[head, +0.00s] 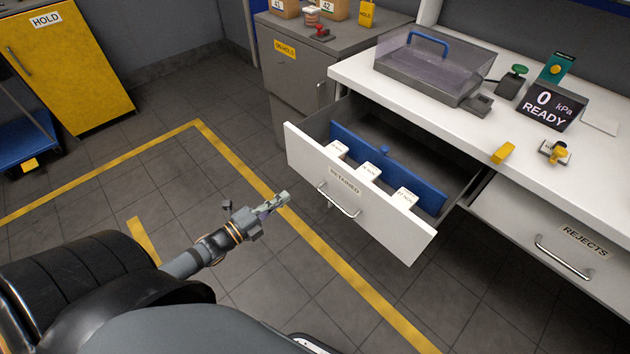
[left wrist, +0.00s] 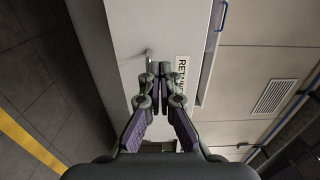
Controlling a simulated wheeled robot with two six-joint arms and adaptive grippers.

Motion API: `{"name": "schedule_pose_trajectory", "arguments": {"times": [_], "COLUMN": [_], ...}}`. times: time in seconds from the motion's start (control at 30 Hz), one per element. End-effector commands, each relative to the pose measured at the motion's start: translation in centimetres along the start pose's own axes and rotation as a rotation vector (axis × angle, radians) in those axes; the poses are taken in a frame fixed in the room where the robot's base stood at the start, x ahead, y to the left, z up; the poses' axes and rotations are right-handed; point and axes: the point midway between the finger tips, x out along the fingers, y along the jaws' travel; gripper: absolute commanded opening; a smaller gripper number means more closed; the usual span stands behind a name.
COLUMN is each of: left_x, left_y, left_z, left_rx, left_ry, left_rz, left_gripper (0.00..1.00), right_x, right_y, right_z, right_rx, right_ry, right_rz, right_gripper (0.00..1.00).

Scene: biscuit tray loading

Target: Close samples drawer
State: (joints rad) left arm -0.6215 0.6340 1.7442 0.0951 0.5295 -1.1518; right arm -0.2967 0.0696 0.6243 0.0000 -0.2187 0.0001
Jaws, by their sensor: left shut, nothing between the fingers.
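The samples drawer (head: 310,158), a white-fronted drawer labelled RETAINED, stands pulled out from the white bench in the head view. It has a metal bar handle (head: 338,200) on its front. Inside are a blue divider (head: 415,180) and several small white labelled packs (head: 368,171). My left gripper (head: 284,197) is shut and empty, in front of the drawer front and to the left of the handle in the head view. In the left wrist view its fingertips (left wrist: 165,72) point at the drawer front (left wrist: 135,35) beside the label. Contact cannot be told. My right gripper is not in view.
A shut drawer labelled REJECTS (head: 585,240) is right of the open one. On the bench (head: 400,105) stand a clear-lidded box (head: 425,65) and a READY display (head: 548,108). A grey cabinet (head: 290,70) stands behind. The floor left of the drawer is clear.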

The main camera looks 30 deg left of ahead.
Motion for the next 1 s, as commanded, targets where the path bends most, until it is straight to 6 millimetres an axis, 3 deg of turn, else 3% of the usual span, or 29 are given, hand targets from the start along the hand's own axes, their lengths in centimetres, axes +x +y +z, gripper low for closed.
{"name": "schedule_pose_trajectory", "arguments": {"times": [0.23, 0.4, 0.7, 1.0], "left_x": [5.6, 8.6, 11.4, 11.7], "left_y": [0.5, 0.0, 0.0, 0.1], "left_z": [0.1, 0.1, 0.1, 0.0], "left_rx": [0.001, -0.001, -0.002, -0.002], "left_ry": [-0.002, -0.003, -0.003, -0.001], "left_rz": [-0.008, -0.005, 0.0, 0.001], "left_gripper": [0.0, 0.0, 0.0, 0.0], "right_x": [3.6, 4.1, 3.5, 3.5], "right_y": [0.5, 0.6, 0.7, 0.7], "right_z": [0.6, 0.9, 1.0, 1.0], "right_rx": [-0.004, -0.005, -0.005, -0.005], "right_ry": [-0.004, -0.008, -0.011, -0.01], "right_rz": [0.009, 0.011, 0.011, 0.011], "right_gripper": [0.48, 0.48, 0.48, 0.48]}}
